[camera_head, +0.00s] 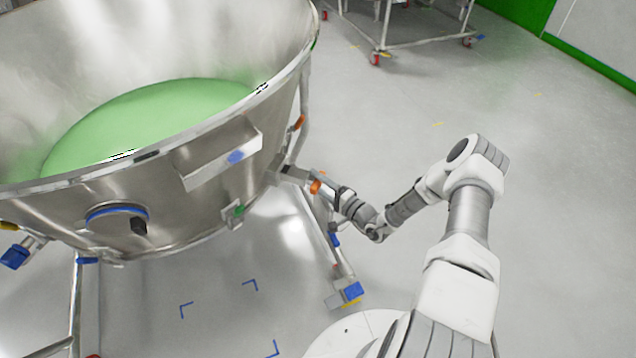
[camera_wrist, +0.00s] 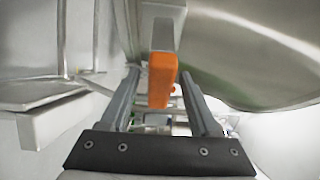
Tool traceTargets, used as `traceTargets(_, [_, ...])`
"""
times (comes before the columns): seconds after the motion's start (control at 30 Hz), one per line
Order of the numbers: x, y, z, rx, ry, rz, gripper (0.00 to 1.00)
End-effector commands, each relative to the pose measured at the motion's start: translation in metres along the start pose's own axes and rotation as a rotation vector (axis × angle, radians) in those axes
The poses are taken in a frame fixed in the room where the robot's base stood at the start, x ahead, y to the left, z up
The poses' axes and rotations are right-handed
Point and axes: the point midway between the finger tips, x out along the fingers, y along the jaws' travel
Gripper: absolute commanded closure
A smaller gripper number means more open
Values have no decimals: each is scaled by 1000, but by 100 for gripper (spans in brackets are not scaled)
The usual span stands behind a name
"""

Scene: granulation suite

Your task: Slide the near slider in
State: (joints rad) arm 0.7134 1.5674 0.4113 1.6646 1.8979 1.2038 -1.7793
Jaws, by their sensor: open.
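The near slider shows as an orange tab (camera_wrist: 162,82) on a grey metal bar in the wrist view. The same orange end (camera_head: 315,187) shows in the head view, at the right side of the large steel bowl (camera_head: 165,205). My gripper (camera_wrist: 160,100) is open, with one finger on each side of the orange tab. Gaps show between the tab and both fingers. In the head view my gripper (camera_head: 322,186) is at the slider's end, and its fingertips are partly hard to make out there.
Another orange part (camera_head: 299,122) sits farther back on the bowl's frame. Frame legs with a blue-marked caster (camera_head: 352,291) stand below my gripper. Green material (camera_head: 150,120) lies in the bowl. A wheeled steel frame (camera_head: 400,45) stands at the back. The floor to the right is clear.

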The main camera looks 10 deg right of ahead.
Motion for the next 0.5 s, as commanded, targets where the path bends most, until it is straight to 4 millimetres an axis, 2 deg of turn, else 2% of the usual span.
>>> traceTargets(0.1, [0,0,0,0,0,0,38])
traceTargets(0.13, [0,0,0,0,0,0,41])
traceTargets(0.43, [0,0,0,0,0,0,95])
traceTargets(0.47, [0,0,0,0,0,0,100])
traceTargets(0.5, [0,0,0,0,0,0,100])
